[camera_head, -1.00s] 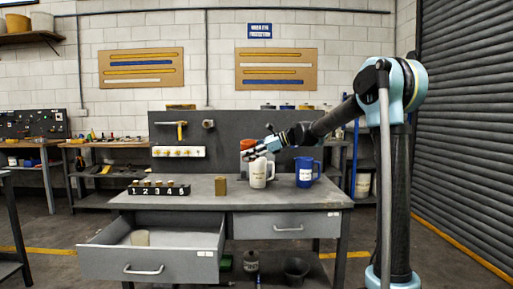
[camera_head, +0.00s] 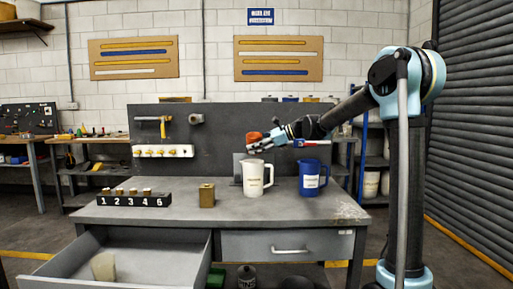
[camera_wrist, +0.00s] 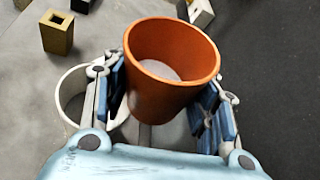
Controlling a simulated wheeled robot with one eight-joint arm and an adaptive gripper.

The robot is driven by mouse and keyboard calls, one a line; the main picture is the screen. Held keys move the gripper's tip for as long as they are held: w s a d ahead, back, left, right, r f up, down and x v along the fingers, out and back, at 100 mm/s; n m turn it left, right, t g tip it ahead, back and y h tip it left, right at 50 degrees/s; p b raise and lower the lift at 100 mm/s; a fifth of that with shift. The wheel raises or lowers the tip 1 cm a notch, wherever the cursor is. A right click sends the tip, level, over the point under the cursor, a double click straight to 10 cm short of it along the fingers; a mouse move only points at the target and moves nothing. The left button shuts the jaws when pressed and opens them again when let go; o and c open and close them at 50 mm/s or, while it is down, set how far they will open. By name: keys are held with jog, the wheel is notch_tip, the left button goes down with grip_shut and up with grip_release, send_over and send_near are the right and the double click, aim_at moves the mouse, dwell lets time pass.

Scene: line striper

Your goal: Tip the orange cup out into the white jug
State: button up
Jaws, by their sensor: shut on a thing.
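My gripper (camera_head: 262,143) is shut on the orange cup (camera_head: 253,136), above the white jug (camera_head: 251,182) on the grey bench. In the wrist view the cup (camera_wrist: 168,95) sits between the two blue-padded fingers, its open mouth towards the camera. A pale grey patch shows inside its bottom; I cannot tell whether it is contents. The white jug's rim (camera_wrist: 63,98) shows below and to the left of the cup, partly hidden by a finger. In the head view the jug is upright, its handle to the right.
A blue jug (camera_head: 311,182) stands just right of the white jug. A brass block (camera_head: 207,195) and a numbered black rack (camera_head: 134,200) are to the left. A grey pegboard (camera_head: 225,115) rises behind. The left drawer (camera_head: 50,283) is open, with a pale cup (camera_head: 104,266) inside.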

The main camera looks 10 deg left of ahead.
jog(key=shift+w+a+f+n+t+y, duration=0.1)
jog(key=shift+w+n+t+y, duration=0.1)
jog(key=shift+n+t, duration=0.25)
jog(key=shift+w+a+n+t+y, duration=0.15)
jog(key=shift+n+t, duration=0.1)
jog(key=shift+n, duration=0.4)
jog(key=n, duration=0.1)
jog(key=n+t, duration=0.1)
jog(key=shift+w+n+t+y, duration=0.25)
jog(key=shift+n+t+y, duration=0.05)
jog(key=shift+y, duration=0.05)
jog(key=shift+n, duration=0.6)
jog(key=shift+s+d+f+n+t+y, duration=0.1)
jog(key=shift+d+f+n+t+y, duration=0.1)
jog(key=shift+n+t+y, duration=0.65)
dwell(2.0)
jog(key=shift+s+r+n, duration=0.1)
jog(key=shift+r+n, duration=0.05)
jog(key=shift+n, duration=0.5)
dwell(2.2)
